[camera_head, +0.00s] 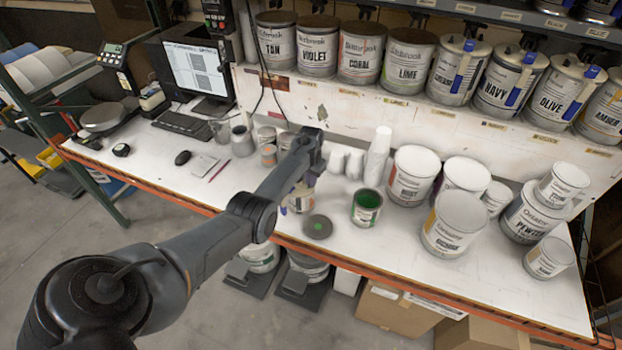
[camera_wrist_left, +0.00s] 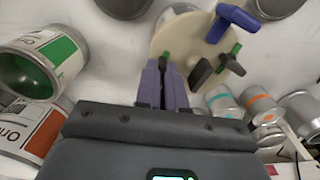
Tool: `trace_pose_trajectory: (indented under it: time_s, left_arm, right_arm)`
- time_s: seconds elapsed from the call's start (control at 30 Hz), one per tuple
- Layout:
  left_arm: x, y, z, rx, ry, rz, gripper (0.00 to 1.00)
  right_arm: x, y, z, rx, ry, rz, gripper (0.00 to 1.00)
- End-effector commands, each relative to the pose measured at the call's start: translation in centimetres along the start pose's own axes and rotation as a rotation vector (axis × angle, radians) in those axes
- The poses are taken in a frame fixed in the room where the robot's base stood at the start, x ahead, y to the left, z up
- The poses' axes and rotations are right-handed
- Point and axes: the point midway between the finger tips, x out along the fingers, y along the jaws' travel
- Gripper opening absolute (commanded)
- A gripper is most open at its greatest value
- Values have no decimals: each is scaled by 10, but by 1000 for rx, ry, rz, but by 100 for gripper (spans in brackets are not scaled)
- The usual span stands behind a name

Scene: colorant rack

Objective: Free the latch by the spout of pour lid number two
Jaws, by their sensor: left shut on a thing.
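In the left wrist view a round beige pour lid (camera_wrist_left: 185,38) sits on a can (camera_wrist_left: 170,14). It carries a blue handle (camera_wrist_left: 232,20) and dark and green fittings (camera_wrist_left: 215,66) by its rim; I cannot tell which is the spout. My left gripper (camera_wrist_left: 165,62) has its purple fingers close together at the lid's near rim. They are shut on a small part there, seemingly a latch, mostly hidden between them. No lid number is readable. In the head view my left gripper (camera_head: 308,172) is over the bench, and the can is largely hidden behind it. My right gripper is not in view.
An open can of green paint (camera_head: 366,207) and a dark disc with a green spot (camera_head: 317,227) are near the bench's front edge. White cups (camera_head: 378,155) and several paint cans (camera_head: 455,222) stand to the right. Small tins (camera_head: 268,145) stand behind. Lidded cans (camera_head: 510,80) line the shelf above.

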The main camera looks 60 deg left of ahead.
Motion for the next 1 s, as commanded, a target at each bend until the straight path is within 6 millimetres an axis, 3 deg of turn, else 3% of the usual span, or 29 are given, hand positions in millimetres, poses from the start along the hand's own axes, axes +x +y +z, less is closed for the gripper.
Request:
trace_pose_trajectory:
  time_s: [0.43, 1.0]
  left_arm:
    - [0, 1, 0, -421, -2, 1, 0]
    - [1, 1, 0, -952, -1, 1, 0]
  right_arm:
    - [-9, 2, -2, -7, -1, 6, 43]
    - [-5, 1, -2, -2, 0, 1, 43]
